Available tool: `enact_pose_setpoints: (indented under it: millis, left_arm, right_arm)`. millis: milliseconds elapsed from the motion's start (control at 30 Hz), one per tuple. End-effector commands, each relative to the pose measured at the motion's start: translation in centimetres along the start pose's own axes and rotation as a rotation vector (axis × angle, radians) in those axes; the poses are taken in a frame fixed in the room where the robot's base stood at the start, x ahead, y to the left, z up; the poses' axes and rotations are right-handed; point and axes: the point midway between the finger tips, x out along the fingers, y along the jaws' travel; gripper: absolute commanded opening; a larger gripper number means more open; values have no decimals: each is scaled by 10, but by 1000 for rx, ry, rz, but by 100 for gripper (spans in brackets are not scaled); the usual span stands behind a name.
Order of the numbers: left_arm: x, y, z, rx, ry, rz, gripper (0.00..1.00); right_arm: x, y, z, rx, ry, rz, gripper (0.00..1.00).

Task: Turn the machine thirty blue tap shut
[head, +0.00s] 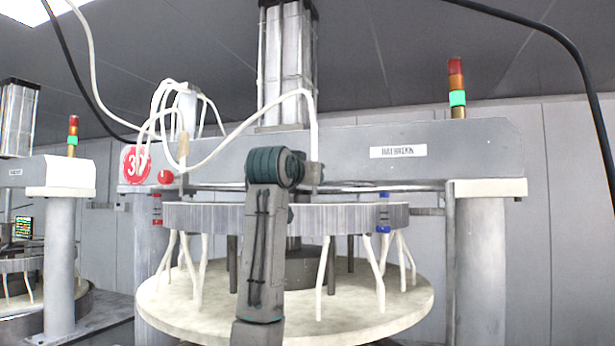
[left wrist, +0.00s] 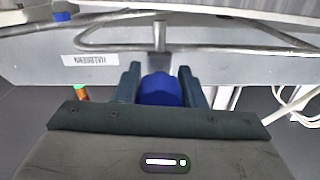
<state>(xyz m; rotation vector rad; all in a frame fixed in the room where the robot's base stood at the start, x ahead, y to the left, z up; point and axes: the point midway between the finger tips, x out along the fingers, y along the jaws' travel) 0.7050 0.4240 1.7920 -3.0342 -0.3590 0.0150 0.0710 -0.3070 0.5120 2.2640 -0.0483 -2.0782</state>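The blue tap (left wrist: 160,90) shows in the left wrist view as a rounded blue handle in front of a metal pipe. My left gripper (left wrist: 159,82) has one dark finger on each side of the handle. The fingers lie close to it, but I cannot tell whether they press on it. In the head view my left arm rises in the middle and hides the gripper and this tap. Machine thirty carries a round red sign (head: 137,163), partly crossed by a white hose. My right gripper is not in view.
A grey beam (head: 345,150) with a white label (head: 398,152) spans the machine. Below are a ring (head: 345,218) and a pale round platen (head: 190,310). Blue bands (head: 384,229) and red bands (head: 156,208) show near the ring. White hoses (head: 250,118) hang around the beam.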

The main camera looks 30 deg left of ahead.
Motion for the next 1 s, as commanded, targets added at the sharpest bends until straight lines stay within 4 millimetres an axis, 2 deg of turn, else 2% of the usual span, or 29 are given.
enact_pose_setpoints:
  millis: [300, 467, 1000]
  left_arm:
    - [0, 0, 1, -30, -1, 0, 14]
    - [0, 0, 2, -101, 1, 0, 14]
    - [0, 2, 3, -576, 1, 0, 14]
  right_arm:
    - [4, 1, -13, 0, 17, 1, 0]
    - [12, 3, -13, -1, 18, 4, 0]
    - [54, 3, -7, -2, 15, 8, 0]
